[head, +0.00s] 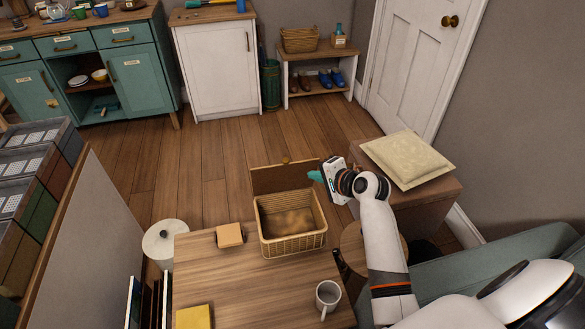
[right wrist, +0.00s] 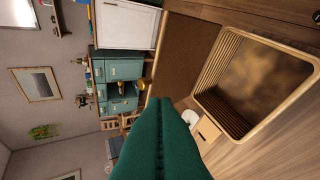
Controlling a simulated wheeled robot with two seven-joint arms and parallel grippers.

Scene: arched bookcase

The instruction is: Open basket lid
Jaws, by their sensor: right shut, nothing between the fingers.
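The wicker basket (head: 292,243) stands on the wooden table. Its brown lid (head: 282,178) is raised at the far side, leaving the basket open with a brownish interior showing. A small brass knob (head: 286,160) is at the lid's top edge. In the right wrist view the basket (right wrist: 215,62) is at the right, with the lid (right wrist: 185,55) beside it. My right gripper (head: 315,176) is at the lid's right end, with its teal fingers shut and empty. The fingers (right wrist: 168,110) also fill the lower middle of the right wrist view. I cannot tell whether they touch the lid. My left gripper is not in view.
A small tan box (head: 230,236) lies left of the basket. A white mug (head: 328,297) and a yellow block (head: 195,317) are at the near table edge. A cushion (head: 408,158) lies on a brown cabinet at the right. Open floor lies beyond the table.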

